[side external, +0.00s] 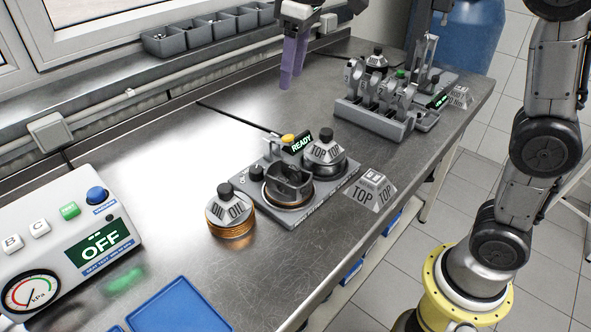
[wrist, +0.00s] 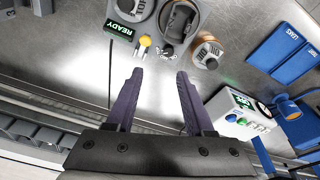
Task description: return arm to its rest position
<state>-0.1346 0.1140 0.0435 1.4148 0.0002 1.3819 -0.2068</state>
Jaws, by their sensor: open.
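My gripper (side external: 290,77) hangs above the back part of the steel bench, with purple fingers pointing down. In the wrist view my gripper (wrist: 156,77) shows its two fingers spread apart with nothing between them. It is clear of the bench and of the parts on it. My grey arm base with its yellow ring stands on the floor at the right of the side view.
A ring station (side external: 309,190) lit READY holds parts mid-bench, with an OIL-marked piece (side external: 231,212) beside it. A rod rack (side external: 374,121) stands at the far right. A control box (side external: 60,250) reading OFF is at left. Bins (side external: 208,27) line the wall ledge. Bench around the gripper is clear.

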